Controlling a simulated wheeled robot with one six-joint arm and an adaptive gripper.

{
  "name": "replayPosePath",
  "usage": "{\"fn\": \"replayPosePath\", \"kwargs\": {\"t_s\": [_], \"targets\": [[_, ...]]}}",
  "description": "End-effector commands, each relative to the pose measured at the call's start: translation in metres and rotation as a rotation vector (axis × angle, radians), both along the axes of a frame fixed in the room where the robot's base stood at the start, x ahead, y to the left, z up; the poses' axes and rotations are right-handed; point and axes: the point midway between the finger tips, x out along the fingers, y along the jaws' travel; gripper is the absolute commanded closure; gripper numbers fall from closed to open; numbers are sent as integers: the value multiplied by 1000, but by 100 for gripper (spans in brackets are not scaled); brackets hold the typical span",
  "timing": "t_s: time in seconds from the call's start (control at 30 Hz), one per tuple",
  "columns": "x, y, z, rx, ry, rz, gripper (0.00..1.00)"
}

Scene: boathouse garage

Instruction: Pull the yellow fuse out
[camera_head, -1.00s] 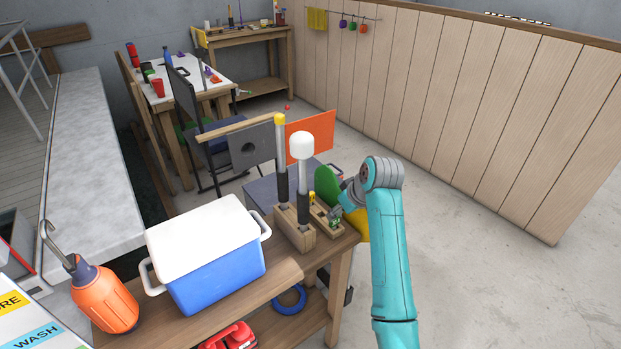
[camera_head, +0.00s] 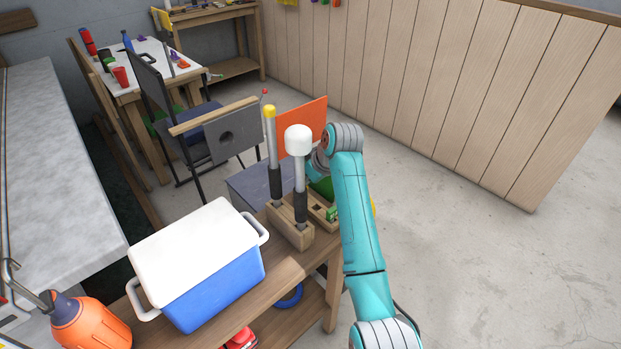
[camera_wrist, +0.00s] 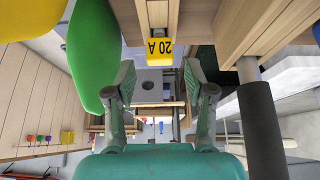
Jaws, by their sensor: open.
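The yellow fuse (camera_wrist: 158,48), marked "20 A", sits in a wooden block (camera_wrist: 158,14) in the wrist view. My gripper (camera_wrist: 158,82) is open and empty, with one finger on each side of the fuse's line. The fingertips are just below the fuse in that picture; I see no contact. In the head view the wooden fuse block (camera_head: 318,208) stands on the workbench, with a small green piece (camera_head: 332,214) on it. There the fuse and my fingers are hidden behind my arm and the levers.
A white-knobbed lever (camera_head: 299,142) and a yellow-tipped lever (camera_head: 270,112) stand close left of the fuse block. A green rounded thing (camera_wrist: 93,50) is close beside one finger. A blue cooler (camera_head: 215,285) with white lid fills the bench's left. Floor at right is clear.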

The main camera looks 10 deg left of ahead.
Motion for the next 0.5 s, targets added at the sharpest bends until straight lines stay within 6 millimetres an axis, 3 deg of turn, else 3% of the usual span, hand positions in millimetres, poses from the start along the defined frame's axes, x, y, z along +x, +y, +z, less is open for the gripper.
{"fn": "replayPosePath", "kwargs": {"t_s": [0.5], "targets": [[12, 17, -38, 0, 1, 0, 46]]}}
